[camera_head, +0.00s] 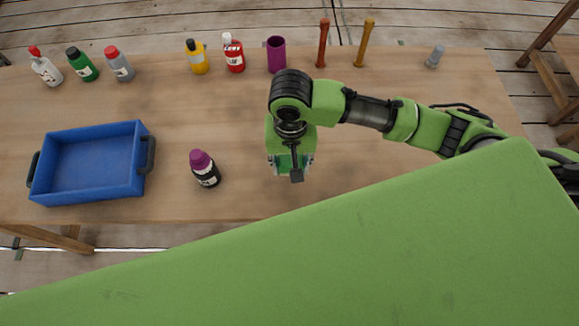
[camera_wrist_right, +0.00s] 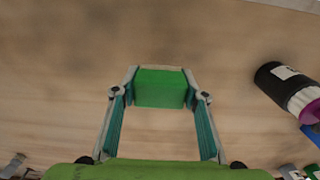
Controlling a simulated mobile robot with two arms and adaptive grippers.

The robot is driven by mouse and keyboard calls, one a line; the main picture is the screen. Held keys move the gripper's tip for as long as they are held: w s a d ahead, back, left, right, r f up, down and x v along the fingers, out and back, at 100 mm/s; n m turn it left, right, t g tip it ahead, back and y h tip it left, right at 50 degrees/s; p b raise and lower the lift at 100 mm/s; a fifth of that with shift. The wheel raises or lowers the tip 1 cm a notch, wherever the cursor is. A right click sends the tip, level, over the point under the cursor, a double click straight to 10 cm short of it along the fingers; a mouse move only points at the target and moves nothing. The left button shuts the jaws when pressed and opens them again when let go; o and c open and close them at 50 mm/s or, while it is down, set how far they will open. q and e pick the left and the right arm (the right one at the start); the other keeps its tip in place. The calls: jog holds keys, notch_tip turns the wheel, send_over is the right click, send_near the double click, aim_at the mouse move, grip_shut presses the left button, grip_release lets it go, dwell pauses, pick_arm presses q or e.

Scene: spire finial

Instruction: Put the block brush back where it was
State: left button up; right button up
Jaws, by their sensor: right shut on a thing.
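My right gripper (camera_head: 290,170) points down over the front middle part of the wooden table. In the right wrist view, its fingers (camera_wrist_right: 160,82) are shut on a green block (camera_wrist_right: 160,88), which looks like the block brush. A thin pale strip shows along the block's far edge. The block sits squarely between the two fingertips. In the head view the gripper largely hides the block. I cannot tell whether the block touches the table. My left gripper is not in view.
Along the back are several bottles, a purple cup (camera_head: 276,55), two upright sticks (camera_head: 323,43) and a small grey item (camera_head: 435,56). The table's middle is clear.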

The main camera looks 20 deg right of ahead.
aim_at(289, 157)
jog(key=shift+w+f, duration=0.45)
jog(key=shift+f, duration=0.1)
jog(key=shift+f+p, duration=0.3)
jog(key=shift+f, duration=1.25)
jog(key=shift+f, duration=0.1)
jog(key=o, duration=1)
notch_tip(289, 157, up, 12)
jog(key=shift+r+b, duration=0.15)
jog(key=shift+b, duration=0.15)
